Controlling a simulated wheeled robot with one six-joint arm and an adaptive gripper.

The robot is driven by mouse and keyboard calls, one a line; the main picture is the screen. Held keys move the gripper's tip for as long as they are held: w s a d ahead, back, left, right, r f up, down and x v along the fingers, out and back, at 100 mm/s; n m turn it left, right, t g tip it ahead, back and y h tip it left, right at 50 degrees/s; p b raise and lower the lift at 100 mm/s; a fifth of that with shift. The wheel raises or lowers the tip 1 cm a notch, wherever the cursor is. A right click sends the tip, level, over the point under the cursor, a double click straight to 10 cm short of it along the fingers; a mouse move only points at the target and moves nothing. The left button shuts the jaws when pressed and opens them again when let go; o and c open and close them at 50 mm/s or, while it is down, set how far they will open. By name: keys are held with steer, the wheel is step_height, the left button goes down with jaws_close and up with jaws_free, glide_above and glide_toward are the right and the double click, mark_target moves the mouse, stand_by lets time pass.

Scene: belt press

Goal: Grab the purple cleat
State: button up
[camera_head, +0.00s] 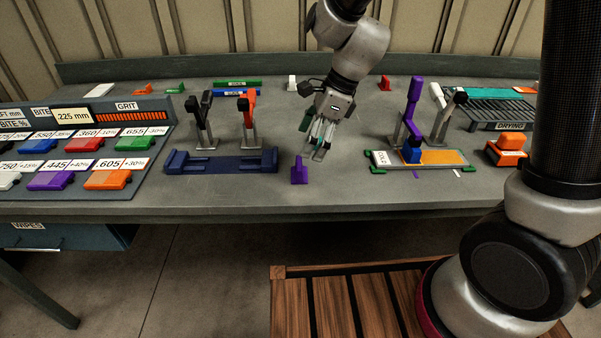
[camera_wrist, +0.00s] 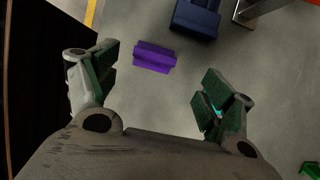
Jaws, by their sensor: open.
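The purple cleat (camera_head: 299,172) stands on the grey bench near its front edge, just right of the dark blue block's end. In the wrist view the purple cleat (camera_wrist: 154,57) lies beyond the fingertips, between the lines of the two fingers and nearer the left one. My gripper (camera_head: 320,143) is open and empty, above the bench and a little behind and right of the cleat. In the wrist view my gripper (camera_wrist: 158,88) shows both fingers wide apart with green pads, not touching the cleat.
A dark blue tray-like block (camera_head: 220,162) lies left of the cleat, with black and orange levers behind it. A green-cornered board (camera_head: 455,158) with a blue piece and a purple lever stands to the right. The bench front around the cleat is clear.

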mark_target(300, 163)
steer(key=x, duration=0.7)
steer(key=shift+s+a+f, duration=0.1)
steer(key=shift+s+f, duration=0.2)
steer(key=shift+s, duration=0.1)
steer(key=shift+c, duration=0.5)
steer(key=c, duration=1)
